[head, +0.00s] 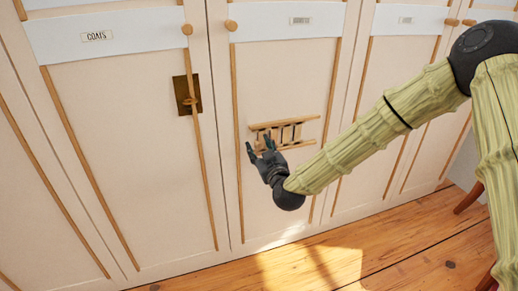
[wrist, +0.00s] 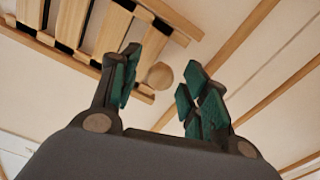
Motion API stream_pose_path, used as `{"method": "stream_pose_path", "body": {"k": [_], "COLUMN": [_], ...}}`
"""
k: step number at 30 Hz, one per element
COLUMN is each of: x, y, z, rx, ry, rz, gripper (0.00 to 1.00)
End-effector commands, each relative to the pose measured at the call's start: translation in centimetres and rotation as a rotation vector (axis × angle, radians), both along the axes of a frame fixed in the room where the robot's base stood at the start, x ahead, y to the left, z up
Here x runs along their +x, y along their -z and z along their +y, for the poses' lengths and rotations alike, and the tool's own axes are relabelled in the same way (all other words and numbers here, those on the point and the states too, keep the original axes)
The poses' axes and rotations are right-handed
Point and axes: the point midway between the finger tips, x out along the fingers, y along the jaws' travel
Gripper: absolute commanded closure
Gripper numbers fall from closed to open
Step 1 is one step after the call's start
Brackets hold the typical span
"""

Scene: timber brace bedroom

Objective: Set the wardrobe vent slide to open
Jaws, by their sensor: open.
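The wardrobe vent (head: 312,119) is a small wooden frame with slats and dark gaps, set on a pale door panel in the head view. The wrist view shows its slats and rails at upper left (wrist: 72,22). A round wooden knob (wrist: 160,76) shows between my fingers in the wrist view, beside the vent's rail. My gripper (head: 259,146) is open at the vent's left end, fingers toward the door, and hides part of the vent. I cannot tell whether the fingers touch the knob. How far the slide is set is unclear.
Pale wardrobe doors with wooden strips and round knobs (head: 231,25) surround the vent. The left door has a "COATS" label (head: 97,36) and a brass latch plate (head: 181,92). The wooden floor (head: 225,275) is clear in front. A reddish wooden furniture leg (head: 468,197) stands at right.

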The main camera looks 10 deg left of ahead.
Motion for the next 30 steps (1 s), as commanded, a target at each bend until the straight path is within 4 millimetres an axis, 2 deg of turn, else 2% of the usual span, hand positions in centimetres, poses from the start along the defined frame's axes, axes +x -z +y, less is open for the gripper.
{"method": "stream_pose_path", "body": {"k": [6,14,21,27,30], "x": [1.0,1.0,1.0,1.0,1.4], "y": [0.0,0.0,0.0,0.0,-0.1], "z": [0.4,0.4,0.4,0.4,-0.4], "rx": [0.000,0.000,0.000,0.000,-0.001], "ry": [0.001,0.000,0.000,0.000,0.002], "rz": [0.000,0.001,0.001,0.001,-0.001], "gripper": [0.54,0.54,0.98,1.00,1.00]}}
